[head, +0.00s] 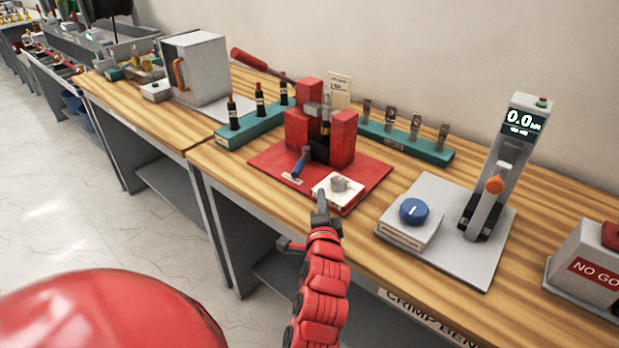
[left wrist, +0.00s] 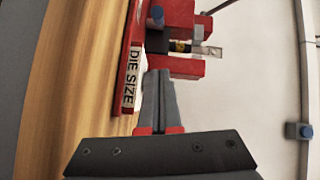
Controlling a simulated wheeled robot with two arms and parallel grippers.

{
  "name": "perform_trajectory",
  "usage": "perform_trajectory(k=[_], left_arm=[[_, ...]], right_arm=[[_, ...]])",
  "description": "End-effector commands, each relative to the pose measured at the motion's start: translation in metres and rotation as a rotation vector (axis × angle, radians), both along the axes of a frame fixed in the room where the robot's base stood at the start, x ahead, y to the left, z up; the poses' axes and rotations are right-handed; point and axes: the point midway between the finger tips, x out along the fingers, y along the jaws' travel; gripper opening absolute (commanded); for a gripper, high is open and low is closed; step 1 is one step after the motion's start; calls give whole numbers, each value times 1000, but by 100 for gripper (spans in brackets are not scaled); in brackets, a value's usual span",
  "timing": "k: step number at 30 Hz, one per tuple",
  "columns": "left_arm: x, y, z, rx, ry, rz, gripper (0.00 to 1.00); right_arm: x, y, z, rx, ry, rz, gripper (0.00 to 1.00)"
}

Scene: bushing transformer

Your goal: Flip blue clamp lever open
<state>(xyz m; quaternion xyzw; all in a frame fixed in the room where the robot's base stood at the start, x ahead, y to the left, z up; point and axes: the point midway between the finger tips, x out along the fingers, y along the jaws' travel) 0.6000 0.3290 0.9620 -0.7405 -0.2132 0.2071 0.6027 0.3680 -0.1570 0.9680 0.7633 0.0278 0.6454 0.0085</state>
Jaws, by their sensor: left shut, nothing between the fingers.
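The blue clamp lever (head: 300,163) slants up from the front of the red crimp fixture (head: 343,137), which stands on a red base plate (head: 270,160). Its blue end (left wrist: 157,15) also shows near the top of the left wrist view. A dark part with a yellow band and a metal tip (left wrist: 207,50) sits between the fixture's red blocks. My left gripper (head: 320,200) is shut and empty, in front of the base plate and apart from the lever. Its closed fingers (left wrist: 159,75) point at the fixture in the left wrist view. My right gripper is not in view.
A white block with a grey knob (head: 339,186) sits on the base plate's front corner, just beyond my left gripper. A blue dial (head: 413,211) and a gauge stand (head: 490,185) are on the right. Bench front is clear.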

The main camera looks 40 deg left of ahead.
Motion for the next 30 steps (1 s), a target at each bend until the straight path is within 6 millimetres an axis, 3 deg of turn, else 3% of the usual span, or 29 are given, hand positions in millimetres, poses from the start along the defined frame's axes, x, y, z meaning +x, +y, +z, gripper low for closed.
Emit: perform_trajectory(k=[10, 23, 30], left_arm=[[12, 8, 0, -1, -1, 0, 0], [83, 57, -3, -1, -2, 0, 0], [72, 86, -10, -1, -1, -2, 0]], right_arm=[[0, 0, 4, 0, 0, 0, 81], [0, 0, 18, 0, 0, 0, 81], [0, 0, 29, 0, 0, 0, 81]])
